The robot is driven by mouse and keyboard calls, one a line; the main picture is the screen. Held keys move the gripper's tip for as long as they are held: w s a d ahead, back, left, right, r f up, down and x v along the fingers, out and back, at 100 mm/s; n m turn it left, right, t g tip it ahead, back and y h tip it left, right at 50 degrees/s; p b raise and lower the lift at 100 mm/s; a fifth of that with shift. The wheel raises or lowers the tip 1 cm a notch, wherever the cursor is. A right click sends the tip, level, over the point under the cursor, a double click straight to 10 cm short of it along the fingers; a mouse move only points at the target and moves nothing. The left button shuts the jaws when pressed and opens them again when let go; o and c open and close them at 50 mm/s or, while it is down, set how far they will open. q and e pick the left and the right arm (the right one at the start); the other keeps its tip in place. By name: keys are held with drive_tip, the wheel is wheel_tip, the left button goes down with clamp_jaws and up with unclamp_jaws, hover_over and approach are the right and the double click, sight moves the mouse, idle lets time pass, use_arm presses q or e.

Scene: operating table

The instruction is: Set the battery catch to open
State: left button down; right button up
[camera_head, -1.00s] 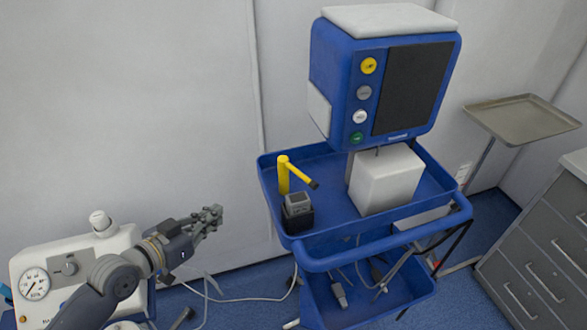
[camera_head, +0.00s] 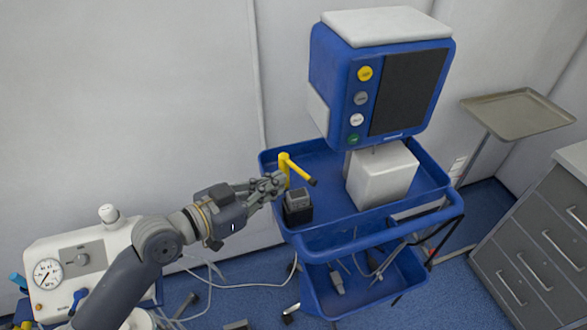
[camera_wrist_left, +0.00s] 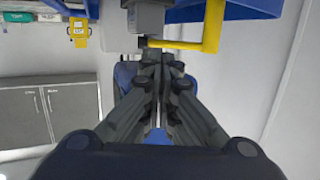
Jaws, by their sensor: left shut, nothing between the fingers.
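The yellow catch (camera_head: 285,172) stands at the left edge of the blue cart's top tray. It has an upright post and an arm that reaches right to a black tip. A grey and black battery block (camera_head: 297,205) sits just in front of it. My left gripper (camera_head: 277,181) is shut and empty, its fingertips close beside the post; contact cannot be told. In the left wrist view, the yellow catch (camera_wrist_left: 212,30) is ahead and right of the closed fingers (camera_wrist_left: 162,56), and the grey block (camera_wrist_left: 148,18) is just ahead of them. My right gripper is not in view.
The blue cart (camera_head: 340,235) carries a white box (camera_head: 382,178) and a blue monitor (camera_head: 390,85). A metal tray stand (camera_head: 518,113) and grey drawers (camera_head: 540,235) are at the right. A white gauge unit (camera_head: 75,265) stands at lower left. Cables hang below the cart.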

use_arm(q)
drive_tip(key=shift+p+x, duration=0.85)
drive_tip(key=shift+x, duration=2.1)
